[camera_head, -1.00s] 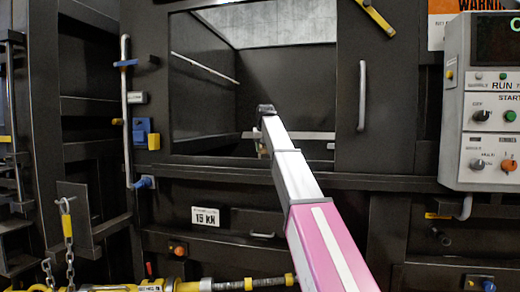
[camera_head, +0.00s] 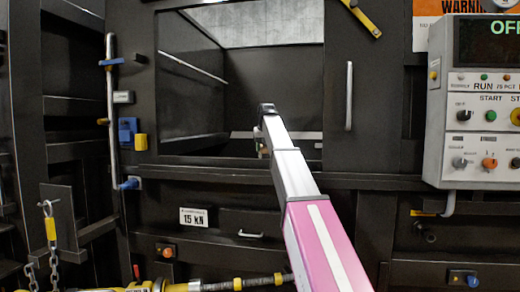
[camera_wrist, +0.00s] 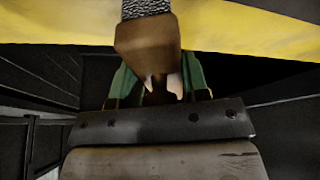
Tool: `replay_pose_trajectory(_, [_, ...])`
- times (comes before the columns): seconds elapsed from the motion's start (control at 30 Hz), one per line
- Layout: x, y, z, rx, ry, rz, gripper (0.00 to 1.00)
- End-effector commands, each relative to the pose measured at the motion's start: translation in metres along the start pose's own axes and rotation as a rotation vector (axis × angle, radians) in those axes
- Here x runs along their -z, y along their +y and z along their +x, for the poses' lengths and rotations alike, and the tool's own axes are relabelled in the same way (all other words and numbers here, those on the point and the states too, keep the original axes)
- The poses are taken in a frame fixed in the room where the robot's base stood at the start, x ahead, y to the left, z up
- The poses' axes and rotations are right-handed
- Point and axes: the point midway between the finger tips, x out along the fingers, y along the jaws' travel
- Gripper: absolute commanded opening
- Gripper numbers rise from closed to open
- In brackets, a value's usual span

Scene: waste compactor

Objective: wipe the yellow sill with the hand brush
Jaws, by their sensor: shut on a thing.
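The hand brush (camera_wrist: 147,45) shows in the wrist view as a brown wooden block with grey bristles at the top edge. My gripper (camera_wrist: 160,88) has green fingers on either side of the brush's wooden handle and is shut on it. The yellow sill (camera_wrist: 235,28) is a broad band across the top of the wrist view. The bristles overlap the yellow band there; I cannot tell whether they touch it. In the head view my arm reaches to the compactor opening; its end hides the brush, and I cannot make out the yellow sill there.
The compactor opening (camera_head: 280,80) is dark inside with a grey back. A vertical handle (camera_head: 349,97) is to its right, and a control panel (camera_head: 482,130) is farther right. A pipe (camera_head: 112,110) and a blue-and-yellow latch (camera_head: 130,136) are on the left. A chain (camera_head: 52,245) hangs lower left.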

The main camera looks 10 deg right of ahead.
Motion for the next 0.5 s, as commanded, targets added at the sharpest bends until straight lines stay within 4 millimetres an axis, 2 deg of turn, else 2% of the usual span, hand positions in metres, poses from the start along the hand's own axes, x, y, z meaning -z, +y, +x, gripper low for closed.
replay_pose_trajectory(0.17, [-0.006, 0.005, -0.001, 0.001, -0.008, 0.000, 0.08])
replay_pose_trajectory(0.5, [-0.016, 0.028, -0.002, 0.000, -0.008, 0.000, 0.08])
